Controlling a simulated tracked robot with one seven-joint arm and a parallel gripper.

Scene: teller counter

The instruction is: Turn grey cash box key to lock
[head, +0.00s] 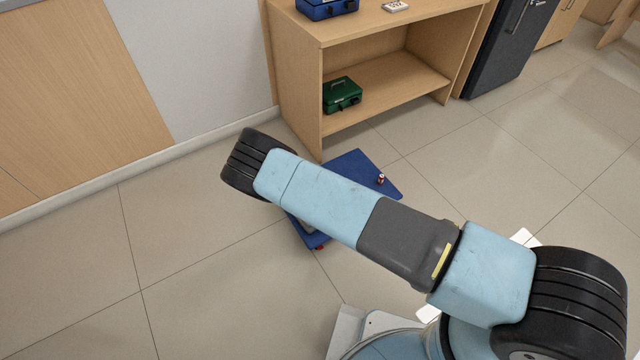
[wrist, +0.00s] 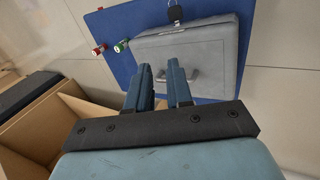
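The grey cash box (wrist: 212,55) lies on a blue board (wrist: 115,70) in the wrist view, its handle (wrist: 192,76) toward my gripper. A key with a dark head (wrist: 174,12) shows at the box's far edge; I cannot tell how it is turned. My gripper (wrist: 160,75) is open, with nothing seen between its fingers. Its fingertips appear near the handle, away from the key; whether they touch the box is unclear. In the head view the blue board (head: 352,168) lies on the floor, and my arm hides the gripper and nearly all of the grey box.
Red (wrist: 100,48) and green (wrist: 121,45) small parts sit on the board beside the box. A wooden shelf unit (head: 300,90) stands behind, with a green cash box (head: 342,95) inside and a blue cash box (head: 327,8) on top. Tiled floor (head: 200,280) is clear at left.

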